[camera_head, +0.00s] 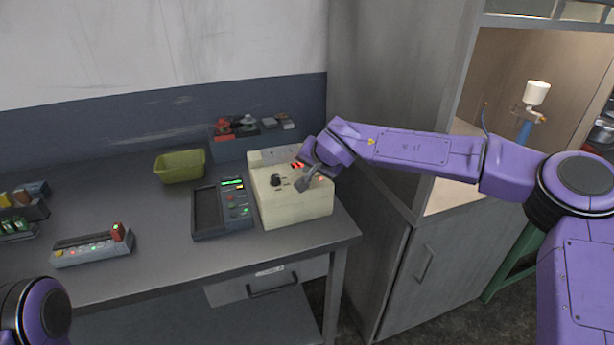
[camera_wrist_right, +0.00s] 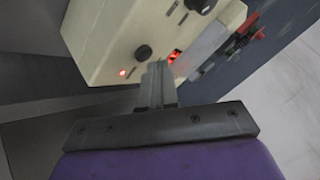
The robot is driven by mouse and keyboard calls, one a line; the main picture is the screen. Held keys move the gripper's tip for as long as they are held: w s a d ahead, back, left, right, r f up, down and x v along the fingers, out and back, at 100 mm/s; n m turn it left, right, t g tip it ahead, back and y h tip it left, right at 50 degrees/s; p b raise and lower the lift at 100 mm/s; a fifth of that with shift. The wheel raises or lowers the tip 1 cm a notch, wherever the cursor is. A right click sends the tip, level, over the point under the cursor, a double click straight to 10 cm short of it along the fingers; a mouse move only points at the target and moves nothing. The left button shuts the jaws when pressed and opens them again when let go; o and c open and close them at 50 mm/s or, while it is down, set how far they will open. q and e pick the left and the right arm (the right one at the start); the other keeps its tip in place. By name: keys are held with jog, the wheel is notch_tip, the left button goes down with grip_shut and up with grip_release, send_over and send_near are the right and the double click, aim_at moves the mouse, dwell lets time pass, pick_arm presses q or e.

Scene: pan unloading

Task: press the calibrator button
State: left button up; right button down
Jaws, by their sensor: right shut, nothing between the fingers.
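A cream box (camera_head: 292,210) with dark knobs and red lights stands at the right end of the grey table. Beside it on the left lies a dark grey device (camera_head: 222,208) with a green display and small buttons. I cannot tell for sure which is the calibrator. My right gripper (camera_head: 304,184) is shut and empty, over the right part of the cream box's top. In the right wrist view its fingertips (camera_wrist_right: 158,68) are close to the box's panel (camera_wrist_right: 100,40), between a black knob (camera_wrist_right: 143,52) and a red-lit spot (camera_wrist_right: 173,57). Contact cannot be told. My left gripper is out of view.
A green basket (camera_head: 180,166) and a blue-grey bin (camera_head: 250,143) with red and grey parts stand at the back. A grey strip with coloured buttons (camera_head: 93,248) lies front left. A tall grey cabinet (camera_head: 395,110) stands close on the right. The table's front middle is clear.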

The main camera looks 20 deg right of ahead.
jog(key=shift+f, duration=0.5)
dwell(0.6)
jog(key=shift+r, duration=0.1)
jog(key=shift+r+p, duration=0.8)
jog(key=shift+p, duration=0.6)
notch_tip(320, 180, up, 6)
jog(key=p, duration=0.8)
dwell(1.0)
